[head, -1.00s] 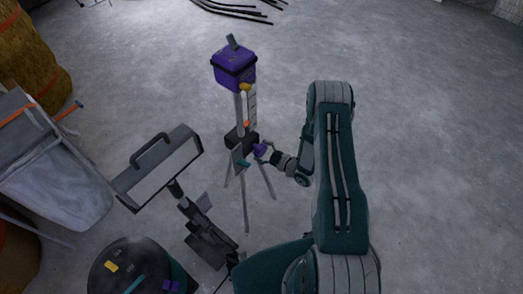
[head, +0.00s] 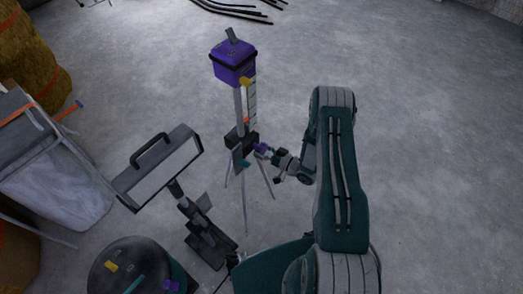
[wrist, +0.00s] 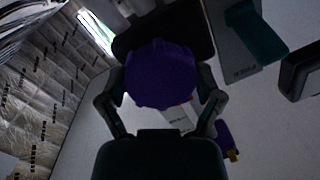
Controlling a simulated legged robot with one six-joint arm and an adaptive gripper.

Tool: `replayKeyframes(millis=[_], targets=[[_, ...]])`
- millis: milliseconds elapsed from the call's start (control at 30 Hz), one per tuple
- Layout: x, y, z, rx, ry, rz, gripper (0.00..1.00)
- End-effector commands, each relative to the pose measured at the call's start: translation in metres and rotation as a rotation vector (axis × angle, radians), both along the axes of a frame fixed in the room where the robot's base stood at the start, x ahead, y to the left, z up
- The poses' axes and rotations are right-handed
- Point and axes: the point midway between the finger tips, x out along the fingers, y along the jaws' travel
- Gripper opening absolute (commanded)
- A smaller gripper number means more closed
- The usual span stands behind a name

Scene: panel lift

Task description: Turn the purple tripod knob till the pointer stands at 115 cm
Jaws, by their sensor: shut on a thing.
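The purple tripod knob (head: 261,148) sits on the right side of the dark collar of the tripod (head: 240,138). In the wrist view the round, ribbed knob (wrist: 160,76) lies between the two fingers of my gripper (wrist: 160,98), which is shut on it. In the head view my gripper (head: 268,152) reaches it from the right. A purple box (head: 234,63) tops the mast. A yellow piece (head: 246,81) and a pale scale strip (head: 252,100) show below it, with an orange mark (head: 246,120) lower down. The scale's figures are too small to read.
A work lamp (head: 163,165) on a dark stand is left of the tripod, close by. A dark round drum (head: 130,272) with small items stands at front left. Wrapped material and straw bales (head: 30,60) line the left. The floor right of my arm is clear.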

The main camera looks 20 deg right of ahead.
Motion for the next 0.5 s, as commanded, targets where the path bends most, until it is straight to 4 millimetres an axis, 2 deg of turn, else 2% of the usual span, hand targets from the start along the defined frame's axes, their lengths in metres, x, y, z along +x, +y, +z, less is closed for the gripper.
replayKeyframes(millis=[500], targets=[[-0.0008,-0.0016,-0.0039,0.396,0.295,-0.007,0.36]])
